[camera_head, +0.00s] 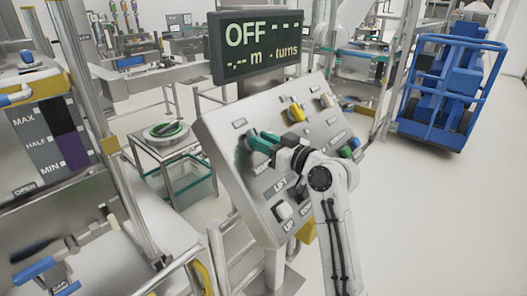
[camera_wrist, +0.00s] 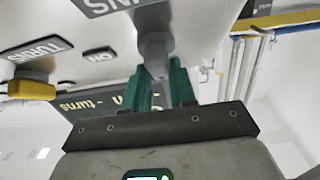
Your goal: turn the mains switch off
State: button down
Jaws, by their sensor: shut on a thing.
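My gripper (camera_head: 258,141) is at the upper left of the slanted grey control panel (camera_head: 222,138). Its two green fingers are shut on a grey switch knob, which shows between the fingertips in the wrist view (camera_wrist: 156,47). A plate (camera_wrist: 105,6) beside this knob ends in letters that fit MAINS, and a small ON plate (camera_wrist: 100,54) is near it. In the head view the fingers hide most of the knob, and its exact setting cannot be told. The display board (camera_head: 262,46) above the panel reads OFF with dashes.
The panel also carries a yellow knob (camera_head: 296,113), a white knob (camera_head: 326,101), a white lift switch (camera_head: 283,210) and green and blue buttons (camera_head: 347,151).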

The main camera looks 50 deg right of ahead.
jog(key=shift+n+y, duration=0.3)
jog(key=c, duration=0.9)
grip_release()
jog(key=s, duration=0.3)
jog(key=s+b, duration=0.1)
jog(key=s, duration=0.3)
jog(key=s+b, duration=0.1)
jog(key=s, duration=0.3)
jog(key=shift+d+f, duration=0.1)
jog(key=shift+d, duration=0.15)
jog(key=shift+w, duration=0.1)
